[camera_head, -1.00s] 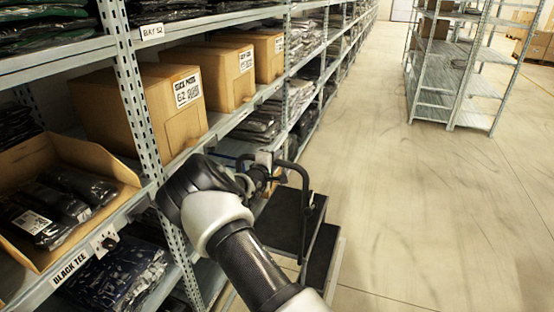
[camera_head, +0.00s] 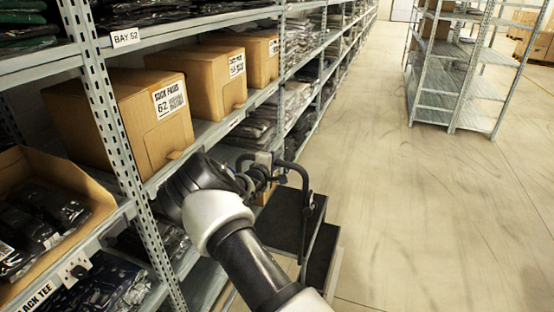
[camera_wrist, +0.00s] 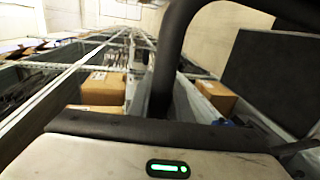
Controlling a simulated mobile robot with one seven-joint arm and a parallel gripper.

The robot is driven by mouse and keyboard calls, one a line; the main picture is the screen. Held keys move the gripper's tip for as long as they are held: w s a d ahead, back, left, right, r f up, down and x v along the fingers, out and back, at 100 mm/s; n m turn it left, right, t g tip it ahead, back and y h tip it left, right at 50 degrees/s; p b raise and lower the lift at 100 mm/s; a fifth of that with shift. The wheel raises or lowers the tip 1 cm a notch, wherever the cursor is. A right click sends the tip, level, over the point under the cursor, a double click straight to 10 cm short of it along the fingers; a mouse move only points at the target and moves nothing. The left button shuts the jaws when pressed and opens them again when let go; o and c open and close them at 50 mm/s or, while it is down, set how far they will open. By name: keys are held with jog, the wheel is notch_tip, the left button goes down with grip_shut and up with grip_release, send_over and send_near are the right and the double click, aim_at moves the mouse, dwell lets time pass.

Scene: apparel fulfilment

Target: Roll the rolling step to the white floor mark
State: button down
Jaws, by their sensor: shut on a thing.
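The rolling step (camera_head: 291,222) has dark treads and a dark tubular handle (camera_head: 302,176). It stands on the floor right beside the shelving, ahead of my arm. My gripper (camera_head: 273,177) is shut on the handle at the step's near upper side; the arm partly hides the grip. In the wrist view the dark handle tube (camera_wrist: 172,62) rises close in front of the gripper, and a dark tread (camera_wrist: 270,80) shows at the right. I see no white floor mark in these frames.
Shelving (camera_head: 104,120) with cartons (camera_head: 150,118) and bagged clothes runs along the left, close to my arm and the step. Another rack (camera_head: 440,85) stands at the far right. The floor (camera_head: 420,220) between them is open.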

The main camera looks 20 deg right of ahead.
jog(key=c, duration=1.6)
grip_release()
jog(key=p+v, duration=0.1)
jog(key=v, duration=1.6)
jog(key=shift+s+a+p, duration=0.15)
jog(key=shift+a+p, duration=0.05)
jog(key=shift+p, duration=0.1)
